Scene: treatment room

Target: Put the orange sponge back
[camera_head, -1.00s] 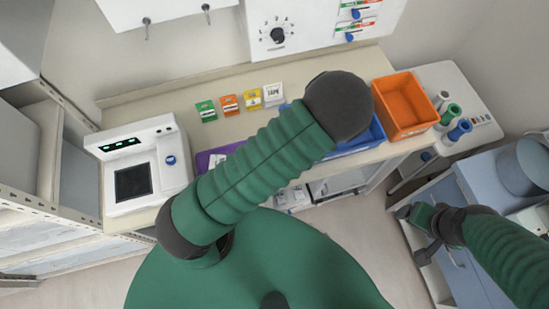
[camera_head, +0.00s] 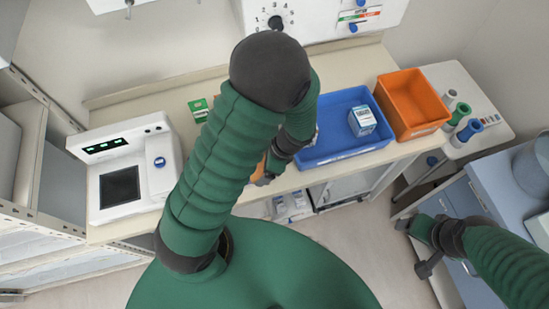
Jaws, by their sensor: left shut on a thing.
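My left gripper (camera_head: 268,174) is mostly hidden behind my own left arm. It is low over the front part of the counter, left of the blue tray, and shut on an orange thing. Only a small orange patch of it, which looks like the orange sponge (camera_head: 257,171), shows beside the fingers. I cannot tell whether it touches the counter. My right gripper (camera_head: 412,246) is low at the right, in front of the blue-grey cabinet, away from the counter items; its finger opening is unclear.
A blue tray (camera_head: 318,154) holds a white-and-blue box (camera_head: 362,121). An orange bin (camera_head: 411,104) stands right of it. A white device (camera_head: 165,181) stands at the left. A green packet (camera_head: 199,110) lies at the back. Several rolls stand on the white side table (camera_head: 447,75).

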